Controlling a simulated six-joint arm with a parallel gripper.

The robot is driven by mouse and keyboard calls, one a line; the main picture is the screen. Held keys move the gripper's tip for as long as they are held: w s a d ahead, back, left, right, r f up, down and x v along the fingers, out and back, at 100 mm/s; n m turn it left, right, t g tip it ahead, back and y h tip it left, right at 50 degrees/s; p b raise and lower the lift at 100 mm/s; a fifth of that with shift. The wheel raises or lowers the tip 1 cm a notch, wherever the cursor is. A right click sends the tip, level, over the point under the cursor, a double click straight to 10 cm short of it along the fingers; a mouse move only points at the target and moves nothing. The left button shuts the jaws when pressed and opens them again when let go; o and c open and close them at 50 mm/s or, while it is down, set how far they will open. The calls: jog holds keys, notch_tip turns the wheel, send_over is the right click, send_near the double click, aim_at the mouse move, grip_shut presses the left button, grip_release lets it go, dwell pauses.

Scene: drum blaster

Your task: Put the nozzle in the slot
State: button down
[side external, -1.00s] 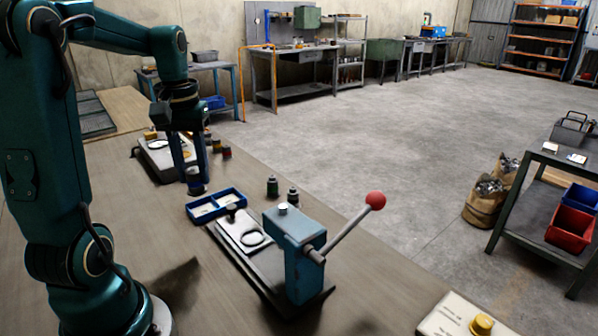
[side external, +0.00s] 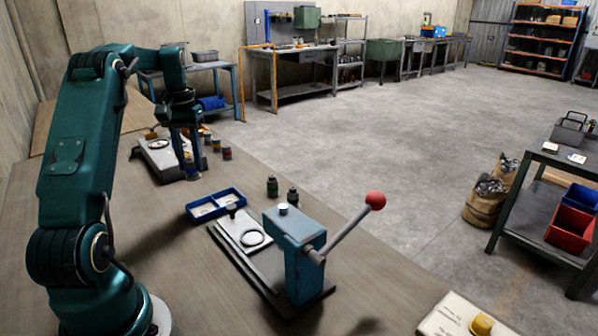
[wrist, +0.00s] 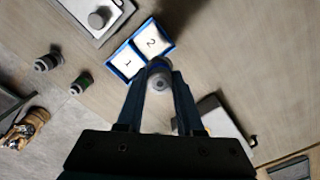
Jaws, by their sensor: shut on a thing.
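My gripper (side external: 190,162) is shut on a small grey round nozzle (wrist: 160,78), gripped between the fingertips in the wrist view. In the side view the nozzle (side external: 191,173) is small and partly hidden by the fingers. A blue tray (side external: 187,210) has two white-floored slots; in the wrist view the tray (wrist: 110,67) shows them marked 1 and 2. In the side view the gripper is behind and left of the tray, by the far grey fixture (side external: 160,160). I cannot tell the nozzle's height above the table.
A blue press (side external: 303,265) with a red-knobbed lever (side external: 375,201) stands in front of the tray. Two dark bottles (side external: 272,187) stand right of the tray. Several small coloured pots (side external: 226,153) stand beside the far fixture. The table's front left is clear.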

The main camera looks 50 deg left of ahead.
jog(key=w+f, duration=0.1)
jog(key=w, duration=0.1)
jog(key=w+d+f, duration=0.1)
jog(key=w, duration=0.1)
jog(key=w+d+f, duration=0.1)
jog(key=w+f, duration=0.1)
jog(key=shift+w+d+f, duration=0.1)
jog(key=shift+w+d, duration=0.1)
jog(key=shift+w, duration=0.15)
jog(key=shift+f, duration=2)
jog(key=shift+f, duration=0.15)
jog(key=c, duration=0.5)
grip_release()
jog(key=shift+c, duration=0.2)
